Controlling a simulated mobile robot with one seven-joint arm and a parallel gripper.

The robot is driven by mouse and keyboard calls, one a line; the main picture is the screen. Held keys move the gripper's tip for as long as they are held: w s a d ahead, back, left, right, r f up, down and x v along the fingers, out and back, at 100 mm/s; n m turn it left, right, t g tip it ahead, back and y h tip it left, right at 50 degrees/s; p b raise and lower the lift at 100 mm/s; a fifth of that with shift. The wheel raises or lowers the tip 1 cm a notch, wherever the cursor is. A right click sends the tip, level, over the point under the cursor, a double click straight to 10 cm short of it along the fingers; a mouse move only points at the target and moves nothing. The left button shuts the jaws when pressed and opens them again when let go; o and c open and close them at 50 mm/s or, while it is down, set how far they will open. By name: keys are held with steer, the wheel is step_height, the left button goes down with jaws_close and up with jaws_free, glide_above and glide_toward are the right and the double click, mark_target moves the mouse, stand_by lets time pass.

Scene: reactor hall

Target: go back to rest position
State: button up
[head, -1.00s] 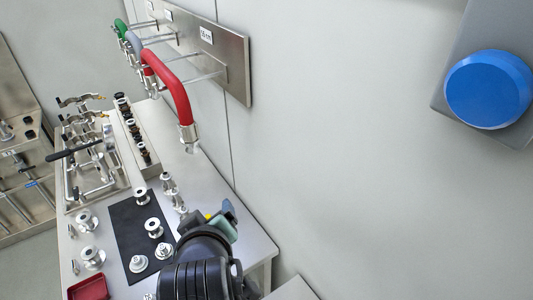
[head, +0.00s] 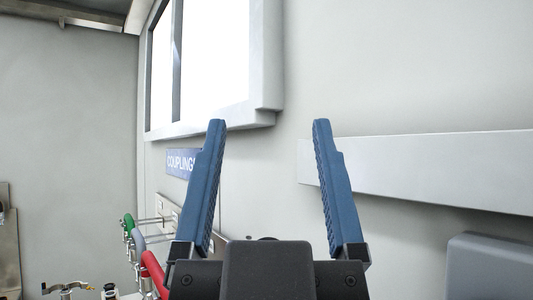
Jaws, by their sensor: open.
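My gripper (head: 266,125) is in the middle of the head view, raised in front of the wall. Its two blue fingers point up and stand wide apart. Nothing is between them. The gripper is open and empty, and apart from the wall fittings as far as I can tell.
A blue coupling sign (head: 181,162) and a bright window (head: 212,55) are above. A grey ledge (head: 430,165) runs along the right wall, over a grey box (head: 490,262).

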step_height(320, 180, down, 10)
steer(key=b, duration=1)
steer(key=shift+a+f, duration=0.1)
